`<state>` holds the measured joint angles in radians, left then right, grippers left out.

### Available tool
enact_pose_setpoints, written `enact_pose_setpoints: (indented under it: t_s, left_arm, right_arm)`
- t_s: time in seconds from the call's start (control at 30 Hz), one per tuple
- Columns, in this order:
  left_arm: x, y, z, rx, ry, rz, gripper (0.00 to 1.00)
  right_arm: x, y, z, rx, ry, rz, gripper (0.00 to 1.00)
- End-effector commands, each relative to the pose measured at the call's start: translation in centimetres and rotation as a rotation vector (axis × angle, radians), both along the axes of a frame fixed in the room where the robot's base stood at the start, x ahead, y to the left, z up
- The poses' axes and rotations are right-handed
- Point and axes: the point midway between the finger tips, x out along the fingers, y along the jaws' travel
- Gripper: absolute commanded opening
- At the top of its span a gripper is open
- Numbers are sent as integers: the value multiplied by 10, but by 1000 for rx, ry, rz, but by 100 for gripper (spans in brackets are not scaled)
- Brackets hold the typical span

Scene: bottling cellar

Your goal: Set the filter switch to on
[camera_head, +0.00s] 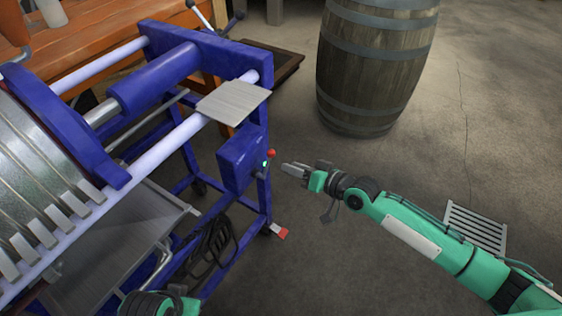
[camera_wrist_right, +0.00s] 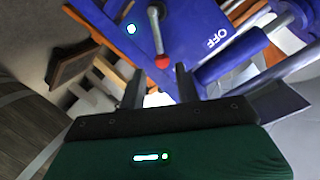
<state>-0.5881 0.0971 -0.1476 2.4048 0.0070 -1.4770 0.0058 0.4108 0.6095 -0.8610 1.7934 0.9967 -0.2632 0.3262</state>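The filter switch is a metal lever with a red ball end (camera_head: 271,153) on the blue control box (camera_head: 240,160) of the filter machine. In the right wrist view the red ball (camera_wrist_right: 162,62) sits at the end of the lever, which points toward my gripper. White "OFF" lettering (camera_wrist_right: 217,38) is on the blue panel to its right. My right gripper (camera_head: 290,168) is open and empty, just right of the switch in the head view. In the right wrist view its fingers (camera_wrist_right: 161,88) are apart, with the ball just beyond their gap. My left gripper's fingers do not show.
A lit lamp (camera_wrist_right: 131,29) is on the panel. A barrel (camera_head: 368,70) stands at the back, and a floor grate (camera_head: 475,228) lies at the right. A red-ended handle (camera_head: 279,233) sticks out low on the blue frame. Open floor lies between the machine and the grate.

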Motion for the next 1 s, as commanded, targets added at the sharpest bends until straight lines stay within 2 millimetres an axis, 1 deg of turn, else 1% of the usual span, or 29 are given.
enact_pose_setpoints:
  t_s: [0.03, 0.2, 0.4, 0.53, 1.0]
  left_arm:
    - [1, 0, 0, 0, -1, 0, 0]
    - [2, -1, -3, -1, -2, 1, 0]
    - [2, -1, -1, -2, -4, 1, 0]
    - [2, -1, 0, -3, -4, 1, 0]
    - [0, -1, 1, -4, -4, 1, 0]
  right_arm:
    - [-7, -9, 2, -3, 0, -1, 33]
    - [-23, -29, 9, 0, -1, 0, 33]
    - [-33, -43, 13, 1, -2, 0, 33]
    - [-35, -45, 14, 2, -2, -1, 33]
    - [-35, -45, 15, 3, -2, 0, 33]
